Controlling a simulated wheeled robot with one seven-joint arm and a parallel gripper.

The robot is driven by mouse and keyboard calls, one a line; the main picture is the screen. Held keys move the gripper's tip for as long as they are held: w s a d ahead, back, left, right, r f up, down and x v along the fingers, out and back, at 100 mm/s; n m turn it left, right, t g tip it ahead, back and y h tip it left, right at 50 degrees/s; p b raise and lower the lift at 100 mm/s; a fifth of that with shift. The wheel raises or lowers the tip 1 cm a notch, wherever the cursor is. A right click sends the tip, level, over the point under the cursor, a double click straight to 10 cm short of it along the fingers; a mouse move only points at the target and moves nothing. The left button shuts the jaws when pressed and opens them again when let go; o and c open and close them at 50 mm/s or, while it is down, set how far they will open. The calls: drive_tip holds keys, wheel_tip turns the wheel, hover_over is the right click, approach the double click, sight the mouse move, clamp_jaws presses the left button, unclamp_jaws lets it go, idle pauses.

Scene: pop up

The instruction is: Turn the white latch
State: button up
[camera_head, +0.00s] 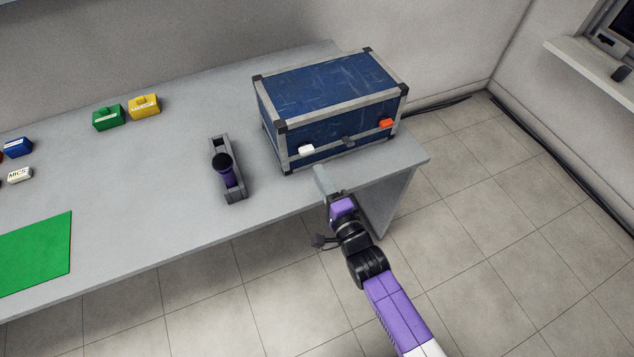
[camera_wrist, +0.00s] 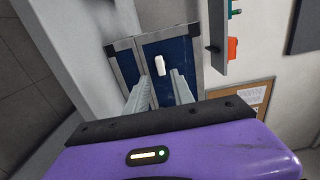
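The white latch (camera_head: 306,149) sits on the left part of the front face of a blue case (camera_head: 330,95) with grey metal edges. It also shows in the wrist view as a small upright white block (camera_wrist: 160,65) on the blue panel (camera_wrist: 178,50). My gripper (camera_head: 321,182) is just in front of the case, below and slightly right of the latch. In the wrist view my gripper (camera_wrist: 160,86) has its two grey fingers spread apart with nothing between them. The latch appears beyond the fingertips, in line with the gap and apart from them.
The case stands on a grey table (camera_head: 150,160) near its right end. A dark clasp (camera_head: 348,141) and an orange latch (camera_head: 386,123) are farther right on its front. A grey holder with a purple-handled tool (camera_head: 227,172) stands left of the case. Green (camera_head: 108,118) and yellow (camera_head: 145,106) blocks lie farther left.

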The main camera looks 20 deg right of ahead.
sight(308, 153)
drive_tip(key=shift+w+d+f+b, duration=0.1)
drive_tip(key=shift+w+b, duration=2.55)
drive_tip(key=shift+w, duration=1.25)
clamp_jaws()
